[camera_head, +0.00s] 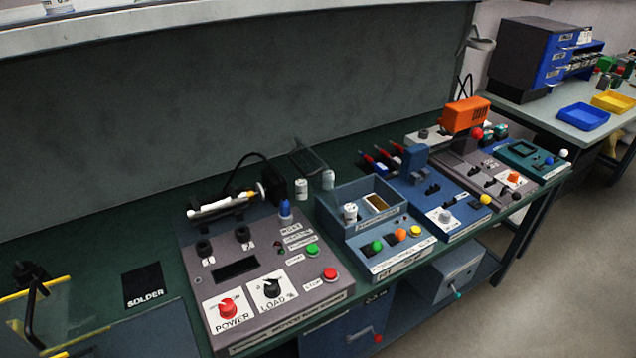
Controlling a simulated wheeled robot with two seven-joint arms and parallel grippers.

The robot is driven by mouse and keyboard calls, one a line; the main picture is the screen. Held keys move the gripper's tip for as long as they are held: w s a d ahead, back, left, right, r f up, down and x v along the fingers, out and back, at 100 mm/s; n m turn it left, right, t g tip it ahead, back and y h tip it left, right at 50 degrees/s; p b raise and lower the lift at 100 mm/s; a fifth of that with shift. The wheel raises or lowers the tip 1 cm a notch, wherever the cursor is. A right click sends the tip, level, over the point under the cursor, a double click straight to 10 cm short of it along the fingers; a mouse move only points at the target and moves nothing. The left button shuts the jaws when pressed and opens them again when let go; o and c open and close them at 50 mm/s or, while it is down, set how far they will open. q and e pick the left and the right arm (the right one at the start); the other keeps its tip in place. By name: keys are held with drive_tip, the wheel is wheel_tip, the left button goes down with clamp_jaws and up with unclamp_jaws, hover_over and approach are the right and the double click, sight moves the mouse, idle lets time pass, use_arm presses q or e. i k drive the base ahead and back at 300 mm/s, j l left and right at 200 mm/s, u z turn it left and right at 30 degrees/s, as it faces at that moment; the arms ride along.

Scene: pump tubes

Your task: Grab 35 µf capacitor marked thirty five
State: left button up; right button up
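Three small pale cylinders look like capacitors. One white cylinder (301,189) stands on the green bench behind the grey power console. A second, greyer cylinder (328,180) stands just to its right, behind the blue-grey box. A third white cylinder (350,212) stands inside the left part of the open blue-grey box (340,228). Their markings are too small to read, so I cannot tell which is marked thirty five. Neither of my grippers is in view, and nothing touches the cylinders.
Blue consoles (440,200) and an orange device (466,114) stand to the right. A black solder pad (144,285) lies left on the green bench. Blue (584,117) and yellow (613,102) trays sit far right.

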sight(350, 216)
drive_tip(key=i+l+u, duration=0.15)
drive_tip(key=l+u, duration=0.2)
drive_tip(key=l, duration=0.85)
drive_tip(key=l+u, duration=0.35)
drive_tip(key=l, duration=0.85)
drive_tip(key=k+l+u, duration=0.1)
drive_tip(key=l+u, duration=0.25)
drive_tip(key=l, duration=0.9)
